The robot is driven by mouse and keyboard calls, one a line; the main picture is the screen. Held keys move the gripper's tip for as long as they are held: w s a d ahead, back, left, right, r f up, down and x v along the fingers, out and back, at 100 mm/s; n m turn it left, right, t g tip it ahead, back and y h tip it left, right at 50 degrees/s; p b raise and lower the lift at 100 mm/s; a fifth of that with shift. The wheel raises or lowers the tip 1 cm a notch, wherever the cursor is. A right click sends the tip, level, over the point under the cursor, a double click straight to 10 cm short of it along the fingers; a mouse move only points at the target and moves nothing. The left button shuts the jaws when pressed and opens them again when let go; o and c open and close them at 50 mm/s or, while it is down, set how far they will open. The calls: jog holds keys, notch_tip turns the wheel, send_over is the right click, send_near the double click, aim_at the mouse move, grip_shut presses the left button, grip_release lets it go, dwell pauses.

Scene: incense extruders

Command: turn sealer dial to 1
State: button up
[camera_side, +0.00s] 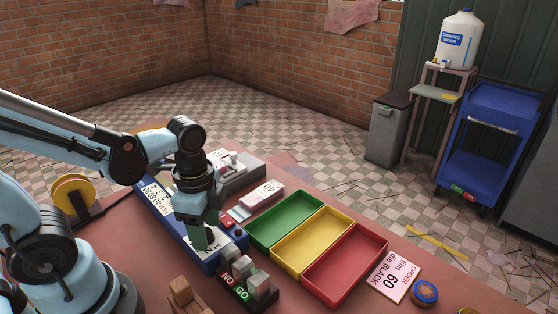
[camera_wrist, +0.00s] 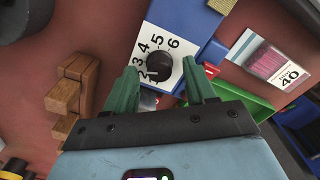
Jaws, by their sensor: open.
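The sealer is a long blue bar (camera_side: 159,208) on the table in the side view. Its blue end with a white number plate (camera_wrist: 177,41) shows in the wrist view. The round black dial (camera_wrist: 159,66) sits on that plate, beside printed numbers up to 6. A small pale mark shows at the dial's lower left, near the low numbers; its exact setting is hard to read. My gripper (camera_wrist: 160,70) is open, with green fingers on either side of the dial; I cannot tell whether they touch it. In the side view my gripper (camera_side: 199,238) points down over the sealer's near end and hides the dial.
Green (camera_side: 285,221), yellow (camera_side: 313,243) and red (camera_side: 345,264) trays stand right of the sealer. A NO/GO block (camera_side: 247,287) and a wooden block stand (camera_wrist: 73,92) are close by. An order card (camera_side: 389,276) lies at the right.

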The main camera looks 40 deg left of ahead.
grip_shut()
jog(key=shift+n, duration=0.4)
jog(key=n, duration=0.7)
jog(key=shift+w, duration=0.1)
jog(key=n, duration=0.4)
jog(key=shift+a, duration=0.1)
jog(key=shift+n, duration=2.1)
